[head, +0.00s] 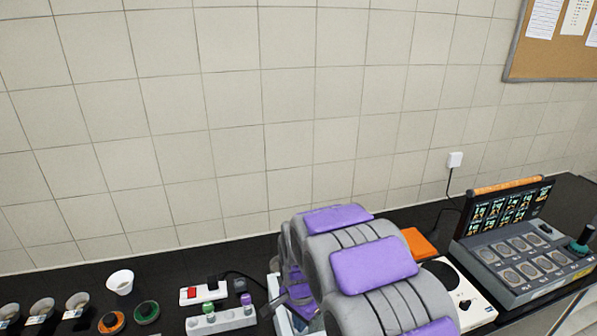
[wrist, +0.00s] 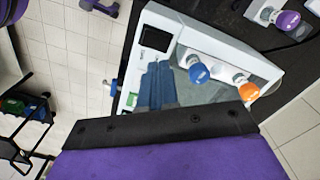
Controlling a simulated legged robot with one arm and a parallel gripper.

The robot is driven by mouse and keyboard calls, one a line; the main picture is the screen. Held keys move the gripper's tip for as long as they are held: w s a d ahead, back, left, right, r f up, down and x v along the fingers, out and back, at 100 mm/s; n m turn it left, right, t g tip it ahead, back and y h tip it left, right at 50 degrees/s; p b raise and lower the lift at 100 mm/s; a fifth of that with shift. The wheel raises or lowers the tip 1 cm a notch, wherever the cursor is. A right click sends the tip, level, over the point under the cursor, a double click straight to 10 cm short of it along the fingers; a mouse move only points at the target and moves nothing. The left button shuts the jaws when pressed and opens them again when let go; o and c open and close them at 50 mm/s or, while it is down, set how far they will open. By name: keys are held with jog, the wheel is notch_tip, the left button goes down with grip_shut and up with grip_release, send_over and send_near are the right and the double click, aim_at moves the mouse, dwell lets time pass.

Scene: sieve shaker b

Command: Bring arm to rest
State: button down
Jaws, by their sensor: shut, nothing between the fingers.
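My gripper (wrist: 160,128) fills the bottom of the wrist view as a purple body with a black front edge. It is shut, with nothing seen in it. Beyond its edge, in the wrist view, is a white device (wrist: 150,62) with a black square panel, a blue knob (wrist: 199,73) and an orange knob (wrist: 249,91). In the head view, my grey and purple arm rises at the bottom centre, in front of the dark bench (head: 240,252), and hides part of it. The gripper's tip cannot be made out there.
On the bench, a white cup (head: 120,282), a power strip (head: 205,292) and a rack with capped tubes (head: 222,319) stand left of my arm. An orange pad (head: 420,243), a white device (head: 460,289) and a grey console (head: 520,262) stand right. A tiled wall (head: 230,120) is behind.

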jog(key=s+d+r+n+g+b, duration=0.1)
jog(key=s+d+r+n+b, duration=0.1)
jog(key=s+d+b, duration=0.4)
jog(key=s+d+r+n+b, duration=0.15)
jog(key=s+d, duration=0.25)
jog(key=s, duration=0.5)
jog(key=s+d+f+n+b, duration=0.1)
jog(key=s+d+n+b, duration=0.1)
jog(key=s, duration=0.6)
jog(key=s+d+f+n+b, duration=0.1)
jog(key=s+f+n+b, duration=0.1)
jog(key=s, duration=0.7)
jog(key=shift+d+n+g+b, duration=0.4)
jog(key=shift+n+b, duration=0.15)
jog(key=shift+b, duration=0.6)
